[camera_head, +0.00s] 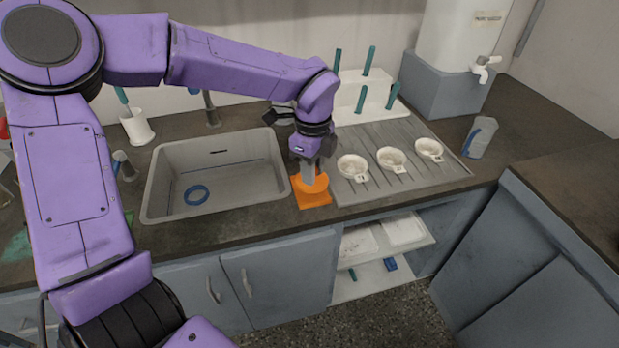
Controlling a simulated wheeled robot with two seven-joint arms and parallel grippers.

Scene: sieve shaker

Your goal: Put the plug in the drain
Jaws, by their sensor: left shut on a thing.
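The grey sink (160,208) is set in the dark counter. A blue ring (196,195) marks the drain on the sink floor, and nothing is seen in it. My left gripper (309,178) points down just right of the sink, over an orange square base (323,199). It is shut on an orange piece (312,187), which appears to be the plug. I cannot tell whether this piece touches the base. My right gripper is not in view.
A ribbed draining board (440,182) to the right holds three small white dishes (392,158). A white rack (372,98) with teal handles stands behind it. A faucet (211,108) rises behind the sink. A white tank (460,35) stands at the back right.

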